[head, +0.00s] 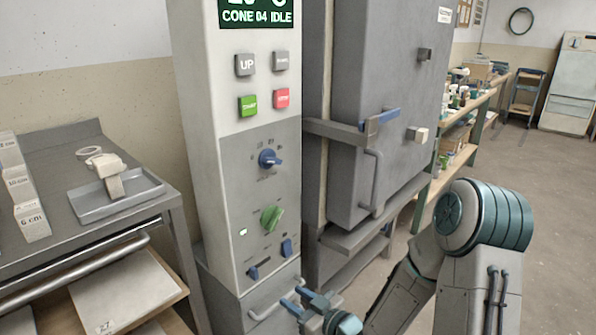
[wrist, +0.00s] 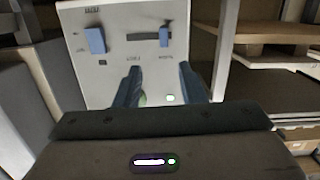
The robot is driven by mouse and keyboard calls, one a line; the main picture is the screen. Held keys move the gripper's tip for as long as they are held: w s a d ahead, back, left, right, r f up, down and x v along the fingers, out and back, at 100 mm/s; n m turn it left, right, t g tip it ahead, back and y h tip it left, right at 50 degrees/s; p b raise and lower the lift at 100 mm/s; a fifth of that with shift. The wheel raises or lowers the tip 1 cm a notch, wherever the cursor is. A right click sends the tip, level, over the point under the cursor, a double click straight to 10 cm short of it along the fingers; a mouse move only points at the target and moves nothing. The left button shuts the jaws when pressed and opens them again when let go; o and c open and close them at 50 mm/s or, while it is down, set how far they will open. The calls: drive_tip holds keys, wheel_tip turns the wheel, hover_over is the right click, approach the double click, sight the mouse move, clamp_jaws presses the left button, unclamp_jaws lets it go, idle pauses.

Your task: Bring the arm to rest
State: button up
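My gripper (head: 296,297) is low in front of the kiln control column (head: 198,130), near the lower edge of its panel. In the wrist view my gripper (wrist: 160,75) shows two blue fingers spread apart with nothing between them. The panel's lower part (wrist: 132,25) shows beyond the fingertips. A blue rocker switch (wrist: 95,40) and a blue slide switch (wrist: 164,37) show there. A bit of green shows beside the left finger, partly hidden. In the head view a green knob (head: 270,218) and a blue knob (head: 269,158) sit higher. The display reads "CONE 04 IDLE".
The kiln door (head: 390,90) is at the right of the column, with a blue-ended latch bar (head: 340,131) across it. A metal table (head: 60,165) with a tray (head: 118,196) stands at left. Shelves (head: 465,120) line the right wall. Open floor (head: 530,170) lies at right.

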drive_tip(key=s+d+r+m+g+h+p, duration=0.2)
drive_tip(key=d+r+h+p, duration=0.45)
drive_tip(key=r, duration=0.35)
drive_tip(key=s+d+r+m+g+h+p, duration=0.25)
drive_tip(key=d+r+h+p, duration=0.25)
drive_tip(key=d+r+p, duration=0.45)
drive_tip(key=s+r+m+g+p, duration=0.4)
drive_tip(key=s+r+m+p, duration=0.1)
drive_tip(key=s+r, duration=1.1)
drive_tip(key=shift+a+r+p, duration=0.35)
drive_tip(key=shift+r+p, duration=0.25)
drive_tip(key=shift+p, duration=0.3)
drive_tip(key=shift+m, duration=0.25)
idle(0.4)
